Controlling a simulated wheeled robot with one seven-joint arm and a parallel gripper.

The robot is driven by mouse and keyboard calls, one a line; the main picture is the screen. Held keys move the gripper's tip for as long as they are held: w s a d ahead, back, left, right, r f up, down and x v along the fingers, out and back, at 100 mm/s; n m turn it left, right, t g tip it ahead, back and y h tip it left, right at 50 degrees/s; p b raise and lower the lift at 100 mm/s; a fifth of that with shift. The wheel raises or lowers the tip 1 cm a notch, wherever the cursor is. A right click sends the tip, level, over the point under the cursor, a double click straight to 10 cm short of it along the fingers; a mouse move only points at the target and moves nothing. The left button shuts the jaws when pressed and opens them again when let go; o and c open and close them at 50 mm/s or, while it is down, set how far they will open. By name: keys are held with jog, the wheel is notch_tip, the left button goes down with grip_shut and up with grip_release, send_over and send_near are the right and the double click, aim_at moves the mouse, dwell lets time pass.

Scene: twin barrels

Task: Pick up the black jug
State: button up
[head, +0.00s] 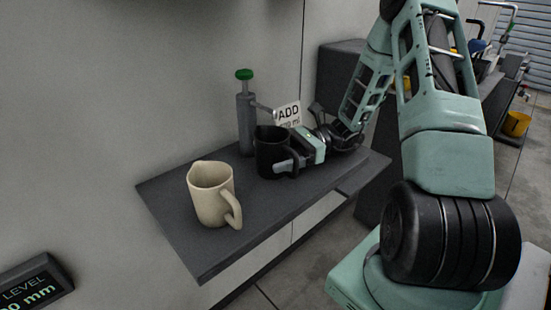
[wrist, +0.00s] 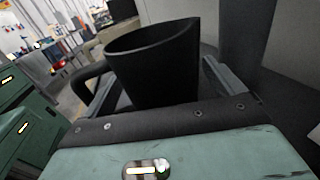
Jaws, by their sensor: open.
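The black jug (head: 270,160) stands upright on a dark shelf (head: 200,255), just right of a cream jug (head: 209,196). In the wrist view the black jug (wrist: 158,68) stands directly ahead, between the two fingers, with its handle on the left. My gripper (head: 287,160) reaches in from the right at jug height. It also shows in the wrist view (wrist: 160,85), with its fingers open on either side of the jug's body. I cannot tell whether either finger touches the jug.
A grey dispenser with a green top (head: 245,115) stands behind the black jug, close to the wall. A white sign reading ADD (head: 289,114) is behind my gripper. The shelf's front left part is bare. A level display (head: 30,290) is at the lower left.

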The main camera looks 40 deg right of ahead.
jog(key=shift+x, duration=0.95)
jog(key=c, duration=1.1)
jog(key=shift+r, duration=0.15)
jog(key=shift+c, duration=0.2)
jog(key=shift+r+p, duration=0.45)
jog(key=shift+p, duration=0.35)
jog(key=shift+r+p, duration=0.25)
jog(key=shift+p, duration=0.05)
